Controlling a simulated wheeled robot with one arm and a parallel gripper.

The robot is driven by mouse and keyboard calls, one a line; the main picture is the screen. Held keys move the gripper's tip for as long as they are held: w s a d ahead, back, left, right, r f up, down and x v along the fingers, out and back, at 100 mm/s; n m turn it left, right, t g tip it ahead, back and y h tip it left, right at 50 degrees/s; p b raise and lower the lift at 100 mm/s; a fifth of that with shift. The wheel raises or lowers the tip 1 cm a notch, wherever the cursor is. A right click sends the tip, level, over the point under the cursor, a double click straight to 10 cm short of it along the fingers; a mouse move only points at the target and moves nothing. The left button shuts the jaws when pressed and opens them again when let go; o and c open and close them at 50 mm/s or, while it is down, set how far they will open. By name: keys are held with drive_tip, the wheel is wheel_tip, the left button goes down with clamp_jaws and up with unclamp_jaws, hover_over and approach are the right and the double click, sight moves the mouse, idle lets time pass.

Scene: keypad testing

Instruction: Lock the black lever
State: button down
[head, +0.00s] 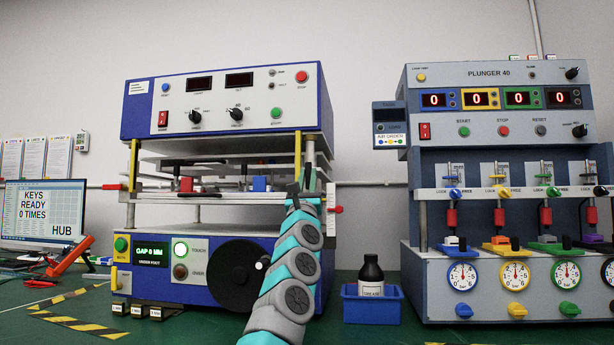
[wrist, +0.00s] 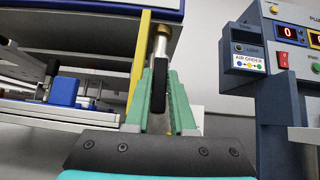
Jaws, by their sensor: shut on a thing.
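My gripper (head: 309,182) is at the right side of the left blue-and-white press. In the wrist view its two green fingers (wrist: 160,76) are closed around an upright black lever (wrist: 159,88). The lever stands just below a brass rod with a rounded end, beside a yellow post. In the head view my gripper and arm hide most of this lever. On the right machine, a separate black knob (head: 600,190) sits at the far right of a row of LOCK/FREE knobs; I cannot tell its setting.
The press's yellow post (wrist: 138,70) is close to the left of my fingers. A blue bin (head: 371,306) with a dark bottle stands between the machines. The plunger machine (head: 490,88) is to the right.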

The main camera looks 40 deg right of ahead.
drive_tip(key=shift+r+m+g+h, duration=0.1)
drive_tip(key=shift+m+g+h, duration=0.2)
drive_tip(key=shift+m, duration=0.3)
drive_tip(key=c, duration=0.8)
unclamp_jaws()
drive_tip(key=shift+o, duration=0.2)
drive_tip(key=shift+s, duration=0.1)
drive_tip(key=shift+b+v, duration=0.7)
drive_tip(key=shift+v, duration=0.8)
drive_tip(key=shift+b+v, duration=1.7)
drive_tip(key=shift+v, duration=0.7)
